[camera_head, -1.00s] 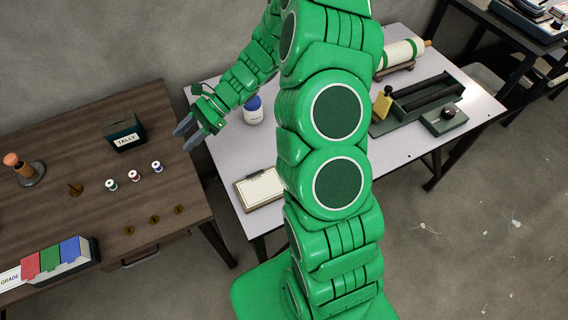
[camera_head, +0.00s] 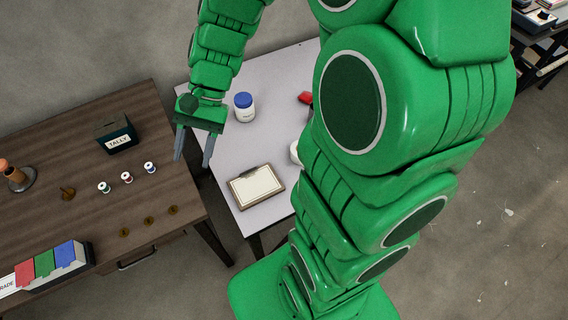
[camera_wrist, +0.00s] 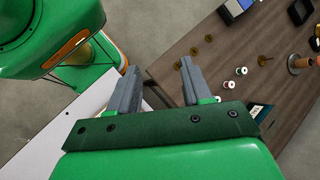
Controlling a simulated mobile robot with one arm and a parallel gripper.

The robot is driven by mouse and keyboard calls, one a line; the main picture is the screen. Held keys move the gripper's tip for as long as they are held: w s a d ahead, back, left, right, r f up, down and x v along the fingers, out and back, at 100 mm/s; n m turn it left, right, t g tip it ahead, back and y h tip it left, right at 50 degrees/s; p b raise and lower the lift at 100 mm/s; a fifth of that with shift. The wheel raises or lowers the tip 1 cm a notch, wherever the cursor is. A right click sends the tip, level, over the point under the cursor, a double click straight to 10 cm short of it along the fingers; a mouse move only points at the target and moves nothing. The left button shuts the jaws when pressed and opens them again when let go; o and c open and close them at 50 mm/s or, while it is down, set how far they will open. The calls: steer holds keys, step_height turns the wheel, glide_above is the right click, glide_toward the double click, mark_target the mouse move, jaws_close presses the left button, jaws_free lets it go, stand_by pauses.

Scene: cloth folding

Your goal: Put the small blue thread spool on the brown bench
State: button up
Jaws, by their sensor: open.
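The small blue thread spool (camera_head: 149,167) stands upright on the brown bench (camera_head: 80,150), at the right end of a short row with a red spool (camera_head: 127,177) and a green spool (camera_head: 104,187). My gripper (camera_head: 193,158) is open and empty, fingers pointing down, to the right of the blue spool near the gap between the bench and the pale table. In the wrist view the brown bench (camera_wrist: 205,30) lies to the right, with two spools clear beyond the right finger; the blue one is not clearly seen there, close to that finger.
A dark TALLY box (camera_head: 117,135) stands behind the spools. Several brass pieces, including a flat disc (camera_head: 149,220), lie in front. A rack of coloured cards (camera_head: 45,263) is at the bench front. The pale table (camera_head: 270,130) holds a blue-capped jar (camera_head: 244,107) and a clipboard (camera_head: 256,185).

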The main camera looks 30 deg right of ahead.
steer(key=s+d+r+n+t+h, duration=0.1)
steer(key=s+d+r+n+h, duration=0.1)
steer(key=s+d, duration=0.4)
steer(key=s+d+r+n+t+h, duration=0.1)
steer(key=s+d+r+n+h, duration=0.2)
steer(key=s+d, duration=0.3)
steer(key=s+r+h, duration=0.1)
steer(key=s, duration=0.2)
steer(key=shift+s+d+h, duration=0.15)
steer(key=shift+s+h, duration=0.1)
steer(key=shift+h, duration=0.15)
